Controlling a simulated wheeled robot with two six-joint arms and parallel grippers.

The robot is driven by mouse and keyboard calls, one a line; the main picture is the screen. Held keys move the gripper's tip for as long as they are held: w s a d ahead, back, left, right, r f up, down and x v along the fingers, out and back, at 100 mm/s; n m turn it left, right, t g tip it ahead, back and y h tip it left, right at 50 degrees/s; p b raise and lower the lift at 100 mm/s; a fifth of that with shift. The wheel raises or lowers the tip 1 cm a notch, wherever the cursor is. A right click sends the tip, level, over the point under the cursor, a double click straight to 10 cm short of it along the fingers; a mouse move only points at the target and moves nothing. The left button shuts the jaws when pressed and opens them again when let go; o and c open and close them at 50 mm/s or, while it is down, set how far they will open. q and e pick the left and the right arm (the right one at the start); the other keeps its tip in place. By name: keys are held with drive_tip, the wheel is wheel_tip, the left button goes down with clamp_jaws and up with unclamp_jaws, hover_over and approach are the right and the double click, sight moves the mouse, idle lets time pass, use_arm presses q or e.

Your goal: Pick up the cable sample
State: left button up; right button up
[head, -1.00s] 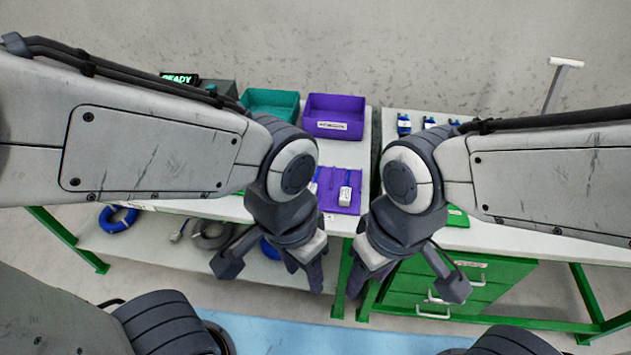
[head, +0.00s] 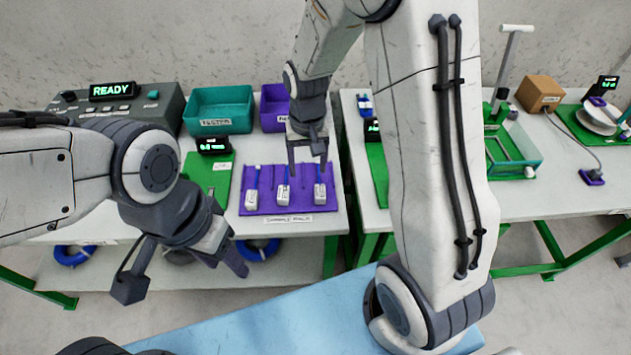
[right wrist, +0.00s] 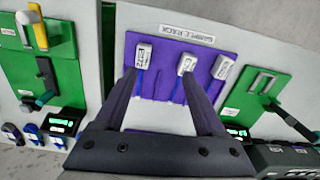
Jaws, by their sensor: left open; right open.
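Three cable samples with white tags and blue cable lie on the purple sample rack: left (head: 251,197), middle (head: 283,193) and right (head: 319,193). My right gripper (head: 307,168) is open and empty above the rack, around the middle and right samples. In the right wrist view its open fingers (right wrist: 160,78) point at the rack; one tag (right wrist: 143,54) is near the left fingertip and another (right wrist: 187,64) is by the right fingertip. The third tag (right wrist: 222,68) lies further right. My left gripper (head: 226,264) is open and empty in front of the table edge.
A teal bin (head: 220,110) and a purple bin (head: 273,108) stand behind the rack. A green mat (head: 207,178) lies left of the rack, and a box with a READY display (head: 112,91) is further left. A second table holds a cardboard box (head: 540,92).

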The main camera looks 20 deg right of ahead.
drive_tip(key=w+d+f+m, duration=0.1)
drive_tip(key=w+d+f, duration=0.1)
drive_tip(key=d+f, duration=0.1)
hover_over(320, 190)
wheel_tip(320, 190, down, 4)
drive_tip(key=shift+a+f, duration=0.1)
drive_tip(key=shift+f, duration=0.1)
drive_tip(key=shift+f+p, duration=0.9)
drive_tip(key=shift+f, duration=1.95)
clamp_jaws()
